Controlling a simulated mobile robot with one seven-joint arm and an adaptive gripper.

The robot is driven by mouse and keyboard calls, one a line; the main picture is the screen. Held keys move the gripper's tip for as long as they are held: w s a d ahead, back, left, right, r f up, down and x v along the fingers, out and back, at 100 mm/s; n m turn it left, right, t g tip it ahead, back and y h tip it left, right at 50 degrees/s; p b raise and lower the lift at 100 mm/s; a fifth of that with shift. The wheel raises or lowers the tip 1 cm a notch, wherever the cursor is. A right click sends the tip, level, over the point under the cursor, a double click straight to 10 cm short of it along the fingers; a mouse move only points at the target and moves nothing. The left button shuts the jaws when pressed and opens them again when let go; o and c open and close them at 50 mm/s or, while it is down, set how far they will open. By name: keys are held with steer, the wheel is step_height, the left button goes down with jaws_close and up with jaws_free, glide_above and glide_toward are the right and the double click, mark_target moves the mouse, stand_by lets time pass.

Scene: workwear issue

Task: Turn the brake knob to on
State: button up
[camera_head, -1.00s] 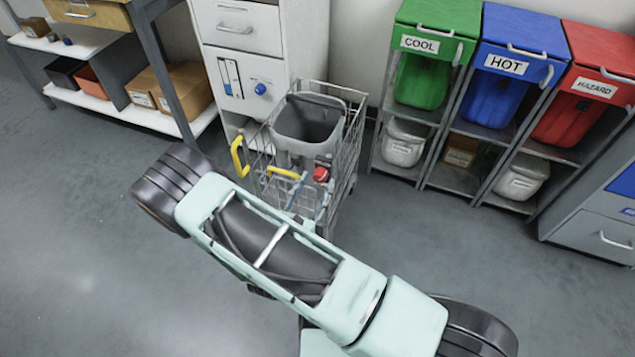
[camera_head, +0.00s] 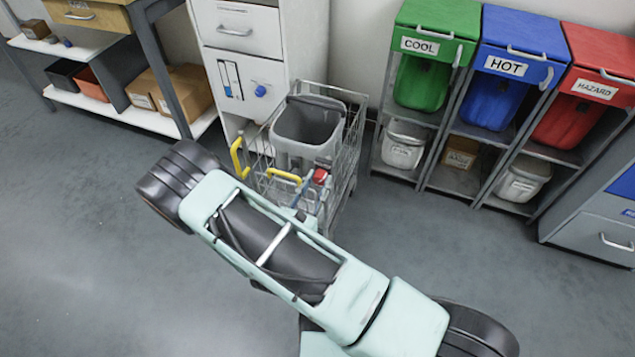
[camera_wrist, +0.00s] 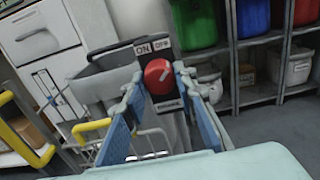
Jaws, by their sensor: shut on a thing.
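The red brake knob (camera_wrist: 158,76) sits on a dark plate (camera_wrist: 141,48) with ON at the left and OFF at the right above it. A pale mark on the knob points to the upper right, on the OFF side. My gripper (camera_wrist: 160,86) has its blue-padded fingers on either side of the knob and is shut on it. In the head view the knob (camera_head: 320,176) shows on the front of the wire cart (camera_head: 352,150), beyond my arm. My arm hides most of the gripper there.
The cart holds a grey bin (camera_head: 308,125) and has yellow handles (camera_head: 284,175) left of the knob. A white cabinet (camera_head: 290,45) stands behind it. Green (camera_head: 425,75), blue (camera_head: 495,95) and red (camera_head: 565,115) bins stand on racks at right. Floor at left is clear.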

steer(key=n+p, duration=0.1)
steer(key=n, duration=0.3)
steer(key=shift+r+n+p, duration=0.1)
steer(key=shift+n+p, duration=0.2)
steer(key=shift+n, duration=0.1)
steer(key=n+p, duration=0.1)
steer(key=n, duration=0.3)
steer(key=shift+n, duration=0.3)
steer(key=n+p, duration=0.1)
steer(key=n, duration=0.3)
steer(key=shift+d+n, duration=0.1)
steer(key=shift+n, duration=0.2)
steer(key=shift+n+p, duration=0.4)
steer(key=shift+n, duration=1.6)
steer(key=o, duration=1.2)
steer(key=shift+c, duration=0.2)
steer(key=shift+s, duration=0.1)
